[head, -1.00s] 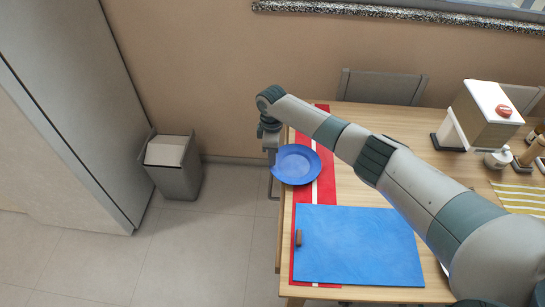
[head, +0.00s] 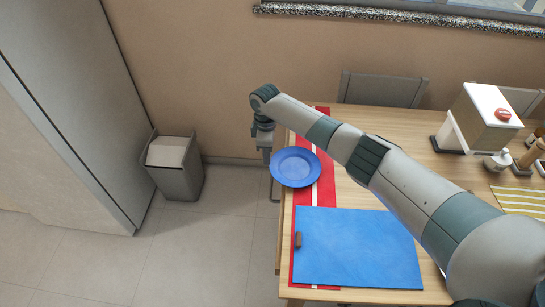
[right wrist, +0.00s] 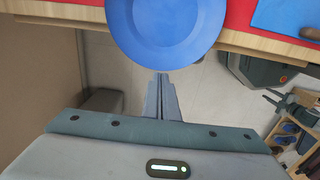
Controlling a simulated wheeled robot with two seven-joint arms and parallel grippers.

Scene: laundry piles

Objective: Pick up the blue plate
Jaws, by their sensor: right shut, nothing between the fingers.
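The blue plate (head: 296,167) lies flat on the red-and-white runner at the table's left end, its left rim reaching past the table edge. It also shows in the right wrist view (right wrist: 166,22) at the top. My right gripper (head: 265,157) points down just left of the plate, beyond the table edge. In the right wrist view its fingers (right wrist: 161,78) are together and empty, with their tips close to the plate's rim. I cannot tell whether they touch it. My left gripper is not in view.
A grey bin (head: 175,178) stands on the floor at left. A chair (head: 383,88) is behind the table. A white-topped box (head: 487,112) stands at right.

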